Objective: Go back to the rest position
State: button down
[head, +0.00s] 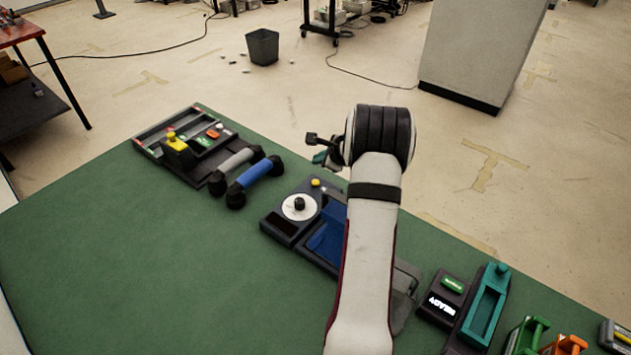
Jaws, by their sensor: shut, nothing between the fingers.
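My arm reaches up from the bottom of the head view, over the right part of the green table (110,255). My gripper (318,150) shows only in part, at the left of the thick dark-banded wrist joint. It appears raised over the table's far edge, apart from the devices below. It is shut and holds nothing; its fingertips are small and partly hidden. A grey handset (236,160) and a blue handset (256,173) lie side by side at the table's far left part.
A dial device (299,207) with a blue panel stands below my wrist, partly hidden by my arm. A tray (163,135) with small parts is at the far left. A READY box (442,301) and a teal holder (483,312) stand right. The left front table is clear.

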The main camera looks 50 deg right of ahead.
jog(key=w+a+r+n+g+y, duration=0.1)
jog(key=w+a+r+n+y, duration=0.35)
jog(key=a, duration=1.05)
jog(key=s+a+r+n+g+y, duration=0.1)
jog(key=a+r+n, duration=0.6)
jog(key=a, duration=0.8)
jog(key=s+a+r+n+g+y, duration=0.15)
jog(key=s+a+n+g, duration=0.55)
jog(key=s+a, duration=1.05)
jog(key=s+a+f+n+h, duration=0.1)
jog(key=s+n+h, duration=0.1)
jog(key=s+n, duration=0.4)
jog(key=s, duration=0.3)
jog(key=shift+s+a+f, duration=0.15)
jog(key=shift+a+f, duration=0.05)
jog(key=shift+f, duration=0.1)
